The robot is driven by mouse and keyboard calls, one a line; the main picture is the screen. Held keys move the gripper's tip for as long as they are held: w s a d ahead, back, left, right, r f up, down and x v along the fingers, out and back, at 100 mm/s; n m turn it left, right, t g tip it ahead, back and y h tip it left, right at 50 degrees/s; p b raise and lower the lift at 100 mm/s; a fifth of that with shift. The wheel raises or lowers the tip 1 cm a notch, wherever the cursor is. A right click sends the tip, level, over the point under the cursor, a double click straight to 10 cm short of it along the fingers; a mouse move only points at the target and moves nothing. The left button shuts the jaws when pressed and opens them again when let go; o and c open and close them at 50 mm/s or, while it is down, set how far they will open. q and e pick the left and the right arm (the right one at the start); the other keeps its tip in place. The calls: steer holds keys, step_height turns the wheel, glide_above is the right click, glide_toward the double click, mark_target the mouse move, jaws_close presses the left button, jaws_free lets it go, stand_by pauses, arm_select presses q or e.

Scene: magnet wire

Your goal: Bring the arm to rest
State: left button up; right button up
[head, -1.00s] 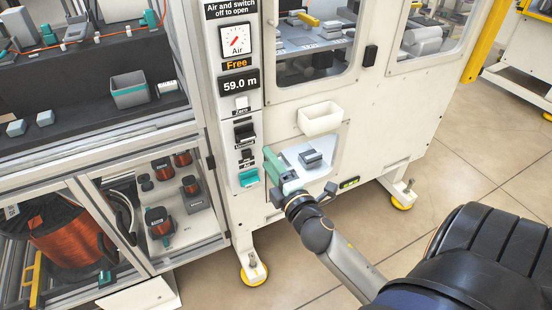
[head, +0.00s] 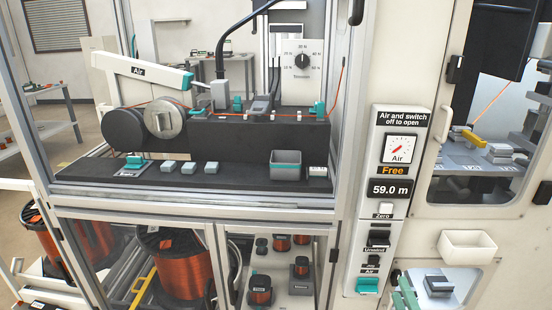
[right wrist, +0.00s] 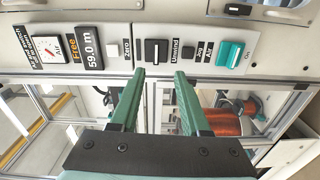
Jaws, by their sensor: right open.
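I cannot tell how far the fingertips are from the panel. My left gripper is not in view.
The panel has an air gauge (head: 400,149), the word Free and a 59.0 m display (head: 389,190). A white bin (head: 467,247) sticks out to the right of it. Left is a framed cabinet with a large copper wire spool (head: 170,268). A grey bin (head: 286,166) stands on the dark bench.

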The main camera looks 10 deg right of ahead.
steer(key=s+a+f+m+g+y, duration=0.35)
steer(key=s+a+f+m, duration=0.25)
steer(key=a+f, duration=0.35)
steer(key=s+a+f+m+g+y, duration=0.3)
steer(key=s+a+f+m+g, duration=0.2)
steer(key=a+f, duration=0.45)
arm_select(q)
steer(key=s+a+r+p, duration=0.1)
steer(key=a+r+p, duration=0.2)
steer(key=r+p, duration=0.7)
steer(key=p, duration=0.4)
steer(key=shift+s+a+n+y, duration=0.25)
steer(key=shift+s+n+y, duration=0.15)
arm_select(e)
steer(key=s+d+r+m, duration=0.1)
steer(key=s+d+r, duration=0.2)
steer(key=r, duration=0.5)
steer(key=shift+d+r+m, duration=0.35)
steer(key=shift+m, duration=0.05)
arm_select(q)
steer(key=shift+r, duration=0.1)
arm_select(e)
steer(key=shift+t, duration=0.25)
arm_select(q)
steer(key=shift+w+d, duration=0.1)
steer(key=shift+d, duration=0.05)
arm_select(e)
steer(key=shift+o, duration=0.3)
